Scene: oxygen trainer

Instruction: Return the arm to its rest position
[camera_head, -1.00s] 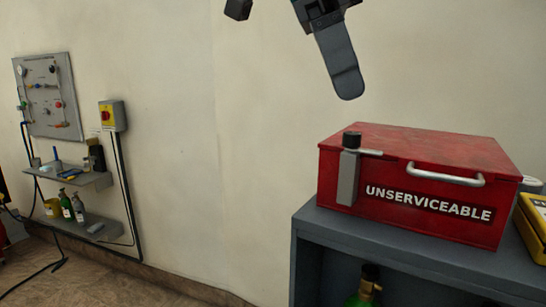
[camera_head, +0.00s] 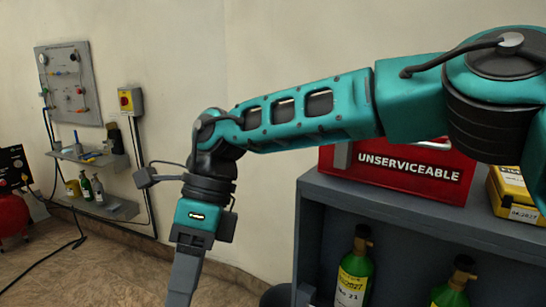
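My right arm (camera_head: 310,112) comes in from the right and reaches across the view to the left. Its forearm is level and its wrist bends down. My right gripper (camera_head: 184,278) points down at the lower left, in front of the wall and floor. One grey finger shows, seen edge-on, and its tip is close to the bottom edge. I cannot tell whether it is open or shut; I see nothing held. My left gripper is out of view.
A red box marked UNSERVICEABLE (camera_head: 410,171) sits on a grey shelf unit (camera_head: 400,206), partly behind my arm. A yellow case (camera_head: 509,190) is beside it. Green cylinders (camera_head: 354,272) stand inside. A wall panel (camera_head: 68,84) and small shelf (camera_head: 100,160) are at the left.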

